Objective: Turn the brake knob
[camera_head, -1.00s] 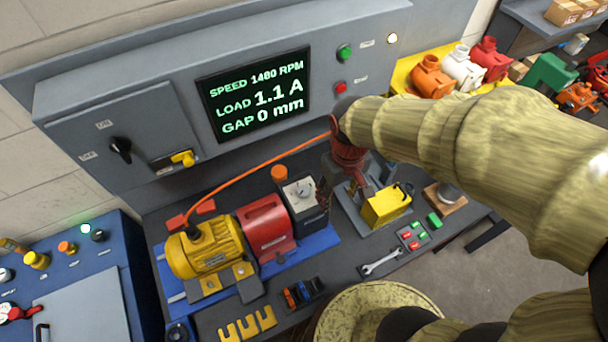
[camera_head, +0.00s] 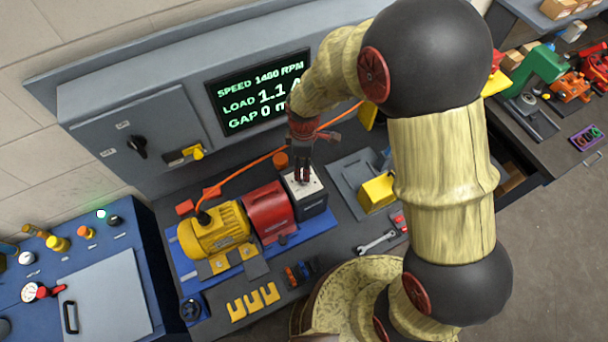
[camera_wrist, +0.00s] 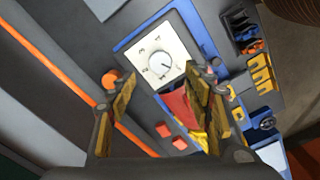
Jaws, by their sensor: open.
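The brake unit (camera_head: 311,206) is a dark box with a white top plate, to the right of the red housing. In the wrist view, the white dial plate (camera_wrist: 146,45) carries a small round grey knob (camera_wrist: 159,63) with a dark pointer line and marks around it. My gripper (camera_head: 303,180) is over the box's top, pointing down, and hides most of the knob in the head view. In the wrist view, my gripper (camera_wrist: 160,75) is open, its fingers on either side of the knob's line. I cannot tell whether they touch it.
A red housing (camera_head: 268,211) and yellow motor (camera_head: 215,230) stand left of the brake unit. An orange cable (camera_head: 240,175) and orange button (camera_head: 280,160) lie behind it. A yellow block (camera_head: 377,190) is to its right. The screen (camera_head: 255,92) shows 1480 RPM, partly covered.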

